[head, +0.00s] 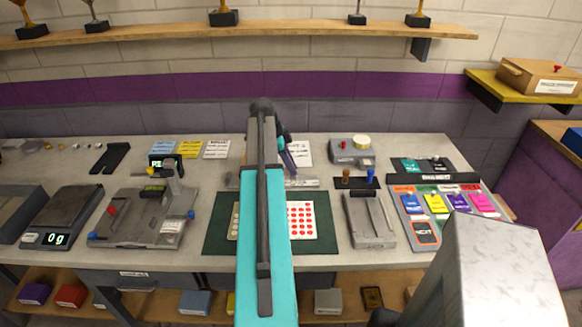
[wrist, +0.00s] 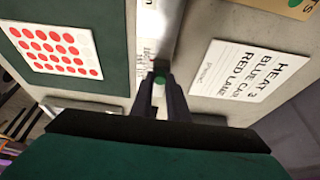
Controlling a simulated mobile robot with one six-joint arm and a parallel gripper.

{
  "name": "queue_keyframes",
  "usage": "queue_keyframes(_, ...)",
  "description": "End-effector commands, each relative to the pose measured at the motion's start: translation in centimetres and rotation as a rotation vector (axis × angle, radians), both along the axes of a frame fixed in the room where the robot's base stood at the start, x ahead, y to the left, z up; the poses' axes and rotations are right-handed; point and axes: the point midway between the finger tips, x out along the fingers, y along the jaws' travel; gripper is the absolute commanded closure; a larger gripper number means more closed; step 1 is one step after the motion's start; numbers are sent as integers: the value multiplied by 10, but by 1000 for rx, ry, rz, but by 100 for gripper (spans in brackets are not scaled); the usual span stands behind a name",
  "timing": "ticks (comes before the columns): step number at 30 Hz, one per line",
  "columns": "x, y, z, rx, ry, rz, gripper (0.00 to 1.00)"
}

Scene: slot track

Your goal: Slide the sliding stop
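A small round green knob (wrist: 160,80), which looks like part of the sliding stop, shows between the dark fingertips of my gripper (wrist: 161,77) in the wrist view. The fingers stand close on both sides of it; I cannot tell whether they touch it. Below them runs a pale, marked strip (wrist: 149,35). In the head view a grey strip (head: 306,183) lies across the bench behind the green mat. My arm hides its middle, the stop and most of my gripper.
A green mat (head: 217,240) with a red-dotted sheet (head: 302,220) lies in front of the strip. A white printed card (wrist: 240,72) lies beside it. A grey slotted fixture (head: 369,222) and a colour-card panel (head: 442,204) stand right; a grey device (head: 142,225) stands left.

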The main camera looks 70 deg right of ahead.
Motion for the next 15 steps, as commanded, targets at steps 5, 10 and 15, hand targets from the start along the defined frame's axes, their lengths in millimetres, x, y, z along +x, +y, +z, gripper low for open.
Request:
queue_keyframes(5, 0, 1, 0, 2, 1, 0, 100)
queue_keyframes(10, -2, 0, -2, 2, 1, -1, 100)
queue_keyframes(15, -3, 0, 0, 2, 1, 0, 100)
